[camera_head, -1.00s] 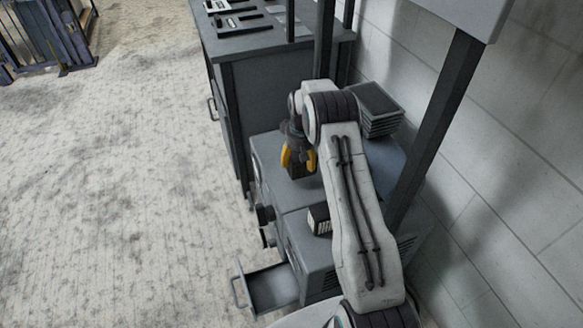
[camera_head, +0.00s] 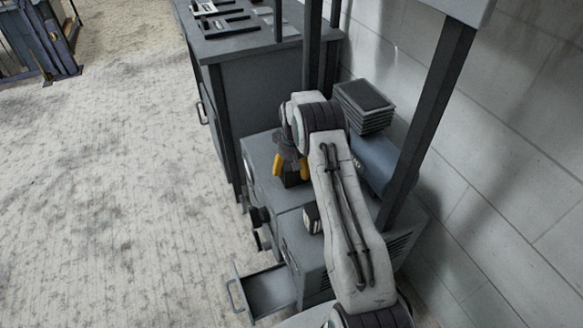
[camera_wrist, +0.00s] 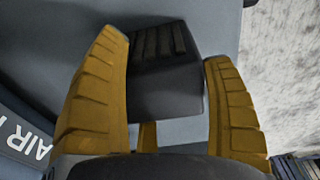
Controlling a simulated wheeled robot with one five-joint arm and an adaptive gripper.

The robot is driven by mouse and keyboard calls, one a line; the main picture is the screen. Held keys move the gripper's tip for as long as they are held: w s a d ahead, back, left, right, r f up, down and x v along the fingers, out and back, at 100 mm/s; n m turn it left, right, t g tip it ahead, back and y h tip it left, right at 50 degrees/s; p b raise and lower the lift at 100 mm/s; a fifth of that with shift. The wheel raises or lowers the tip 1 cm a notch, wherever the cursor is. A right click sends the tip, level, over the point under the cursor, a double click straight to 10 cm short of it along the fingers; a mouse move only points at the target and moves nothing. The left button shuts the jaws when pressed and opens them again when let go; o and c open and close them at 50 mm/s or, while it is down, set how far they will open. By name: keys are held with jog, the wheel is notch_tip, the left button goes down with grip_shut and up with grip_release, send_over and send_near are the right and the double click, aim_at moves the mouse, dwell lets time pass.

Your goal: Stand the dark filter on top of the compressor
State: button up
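The dark filter (camera_wrist: 165,90) is a black block with a ribbed face. In the wrist view it lies between the two yellow fingers of my gripper (camera_wrist: 166,75), with a finger against each side. In the head view my gripper (camera_head: 291,167) points down over the far grey unit's top, and the dark filter (camera_head: 292,179) shows below the fingers. I cannot tell whether its underside touches that top. The compressor seems to be this grey unit (camera_head: 262,160), with a blue-grey rounded tank (camera_head: 375,160) behind my arm. White "AIR" lettering (camera_wrist: 30,140) shows in the wrist view.
A small dark box with a white label (camera_head: 312,218) stands on the nearer grey cabinet (camera_head: 310,258). Its drawer (camera_head: 268,290) is pulled out. Dark stacked trays (camera_head: 364,105) stand by the wall. A taller bench (camera_head: 245,85) stands behind.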

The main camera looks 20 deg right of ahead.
jog(key=o, duration=0.4)
jog(key=shift+r, duration=0.1)
jog(key=s+a+r+p, duration=0.15)
jog(key=s+r, duration=0.25)
jog(key=r, duration=0.7)
jog(key=s+a+r, duration=0.3)
jog(key=s+r, duration=0.1)
jog(key=r, duration=0.6)
jog(key=s+a+r, duration=0.4)
jog(key=s+r, duration=0.3)
jog(key=s, duration=0.3)
jog(key=shift+t, duration=0.7)
jog(key=s+a, duration=0.1)
jog(key=s, duration=0.5)
jog(key=s+a, duration=0.1)
jog(key=s, duration=0.6)
jog(key=s+a+f, duration=0.1)
jog(key=s, duration=0.6)
jog(key=shift+a, duration=0.35)
